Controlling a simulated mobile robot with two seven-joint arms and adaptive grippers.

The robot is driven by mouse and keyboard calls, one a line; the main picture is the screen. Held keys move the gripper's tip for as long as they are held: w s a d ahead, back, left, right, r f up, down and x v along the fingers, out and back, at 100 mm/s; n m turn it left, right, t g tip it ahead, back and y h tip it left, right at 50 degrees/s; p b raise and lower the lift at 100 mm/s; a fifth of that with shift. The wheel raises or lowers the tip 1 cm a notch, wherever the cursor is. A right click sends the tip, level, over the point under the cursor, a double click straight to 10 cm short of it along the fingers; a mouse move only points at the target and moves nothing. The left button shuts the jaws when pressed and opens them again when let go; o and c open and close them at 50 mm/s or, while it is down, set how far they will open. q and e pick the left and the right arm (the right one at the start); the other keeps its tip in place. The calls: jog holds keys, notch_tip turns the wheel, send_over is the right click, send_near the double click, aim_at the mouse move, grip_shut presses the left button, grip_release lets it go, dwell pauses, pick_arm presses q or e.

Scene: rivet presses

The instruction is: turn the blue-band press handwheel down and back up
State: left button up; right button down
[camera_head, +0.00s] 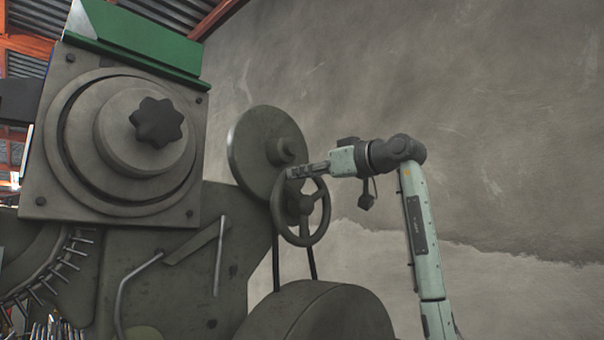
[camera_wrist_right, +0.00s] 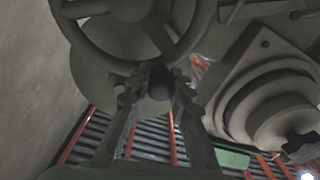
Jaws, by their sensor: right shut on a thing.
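The handwheel (camera_head: 322,225) is a dark spoked ring at the right side of the grey-green press (camera_head: 250,262). Its upper rim is at my right gripper (camera_head: 291,173), which reaches in from the right and is shut on the handwheel. In the right wrist view the handwheel (camera_wrist_right: 150,20) fills the top, and the two fingers of my right gripper (camera_wrist_right: 156,88) meet its rim. A dark round end shows between the fingers. The top band of the press (camera_head: 140,45) looks green; I see no clear blue band. My left gripper is not in view.
A round disc (camera_head: 250,150) with a hub sits close behind the handwheel. A large wheel (camera_head: 320,318) is below it. A dark lobed knob (camera_head: 157,122) is on the press face. Bare wall and free room lie to the right.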

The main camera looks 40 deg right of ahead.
jog(key=c, duration=1.4)
grip_release()
jog(key=shift+d, duration=0.1)
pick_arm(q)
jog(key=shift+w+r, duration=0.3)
pick_arm(e)
jog(key=shift+o, duration=0.2)
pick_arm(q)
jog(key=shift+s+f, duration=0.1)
pick_arm(e)
jog(key=s, duration=1.2)
jog(key=shift+d, duration=0.45)
